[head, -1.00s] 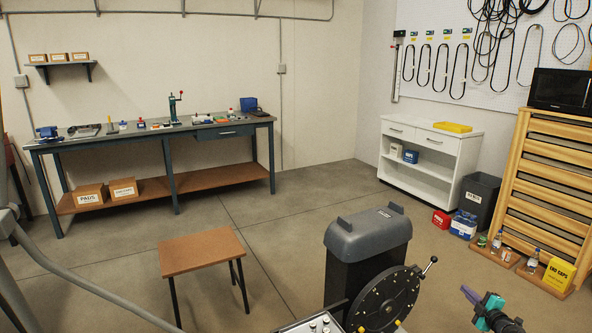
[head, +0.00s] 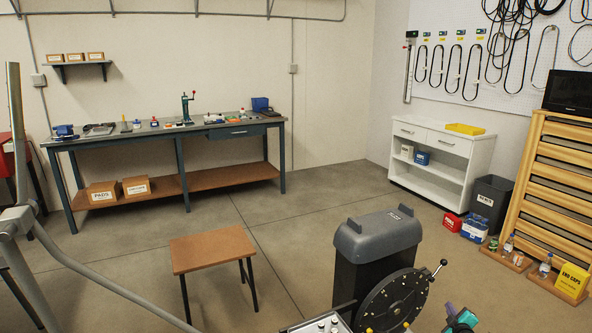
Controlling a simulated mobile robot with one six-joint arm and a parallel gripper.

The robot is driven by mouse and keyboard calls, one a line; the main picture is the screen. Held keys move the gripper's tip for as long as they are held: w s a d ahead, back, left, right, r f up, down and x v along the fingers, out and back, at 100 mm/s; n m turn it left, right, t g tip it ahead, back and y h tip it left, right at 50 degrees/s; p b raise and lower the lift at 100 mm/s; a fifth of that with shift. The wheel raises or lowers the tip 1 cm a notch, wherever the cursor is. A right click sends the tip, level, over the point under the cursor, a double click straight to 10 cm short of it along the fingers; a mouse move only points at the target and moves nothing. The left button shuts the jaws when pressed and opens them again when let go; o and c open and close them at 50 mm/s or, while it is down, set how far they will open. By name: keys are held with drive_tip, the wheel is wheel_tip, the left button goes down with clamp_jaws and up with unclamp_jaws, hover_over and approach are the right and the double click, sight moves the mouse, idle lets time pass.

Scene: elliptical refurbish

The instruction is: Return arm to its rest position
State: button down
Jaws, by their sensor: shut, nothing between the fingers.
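My gripper (head: 456,318) shows at the bottom edge of the head view, right of the middle. It is dark with teal and purple parts, and the frame's lower edge cuts it off. It is shut with nothing visible in it. It is to the right of the black round plate with a crank handle (head: 397,303) and apart from it. The rest of my arm is out of view.
A grey-topped dark machine housing (head: 378,232) stands behind the round plate. A small brown table (head: 212,251) is left of it. A long workbench (head: 226,133) lines the back wall. A white cabinet (head: 436,155), dark bin (head: 490,203) and wooden rack (head: 548,190) stand right. Floor between is clear.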

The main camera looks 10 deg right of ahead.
drive_tip(key=s+a+f+m+g+p, duration=0.1)
drive_tip(key=s+a+f+m+g, duration=0.15)
drive_tip(key=s+a+f, duration=0.5)
drive_tip(key=s+a+f+m+g, duration=0.2)
drive_tip(key=s+a+f+g, duration=0.2)
drive_tip(key=a, duration=0.7)
drive_tip(key=s+a+f+m+g+p, duration=0.1)
drive_tip(key=s+a+f+m+g, duration=0.15)
drive_tip(key=s+a+f, duration=0.5)
drive_tip(key=s+a+r+g+y+p, duration=0.1)
drive_tip(key=s+a+g+y, duration=0.4)
drive_tip(key=s+a, duration=2.1)
drive_tip(key=s+g, duration=0.2)
drive_tip(key=g, duration=0.3)
drive_tip(key=shift+s+a+r+m, duration=0.3)
drive_tip(key=shift+s+a+m, duration=0.05)
drive_tip(key=shift+m, duration=0.05)
